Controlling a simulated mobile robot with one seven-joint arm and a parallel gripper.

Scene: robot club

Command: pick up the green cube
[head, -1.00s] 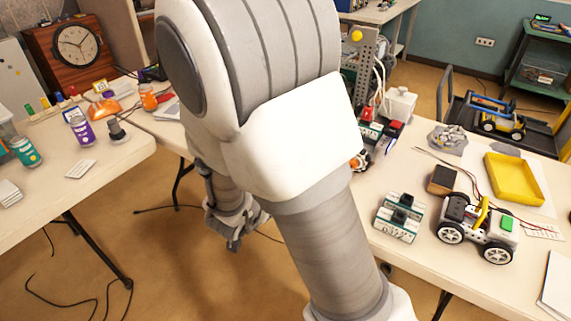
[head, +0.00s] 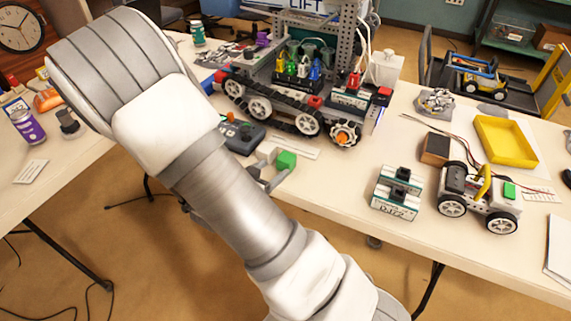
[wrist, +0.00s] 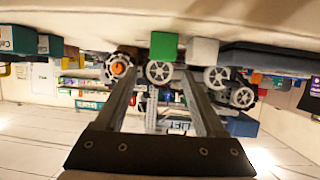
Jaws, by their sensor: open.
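The green cube (head: 287,160) sits near the front edge of the right-hand table, beside a dark grey controller-like box. My gripper (head: 274,168) is open at the table's edge, its grey fingers close to the cube's left side. In the wrist view, which looks upside down, the green cube (wrist: 164,46) shows just beyond the fingertips of my gripper (wrist: 158,70), roughly in line with the gap between them. Nothing is held. I cannot tell whether a finger touches the cube.
A tracked robot (head: 290,100) with wheels stands behind the cube. The dark grey box (head: 240,136) is to its left. Teal-and-grey modules (head: 396,193), a wheeled car (head: 480,200) and a yellow tray (head: 505,146) are to the right. A pale block (wrist: 203,50) appears beside the cube.

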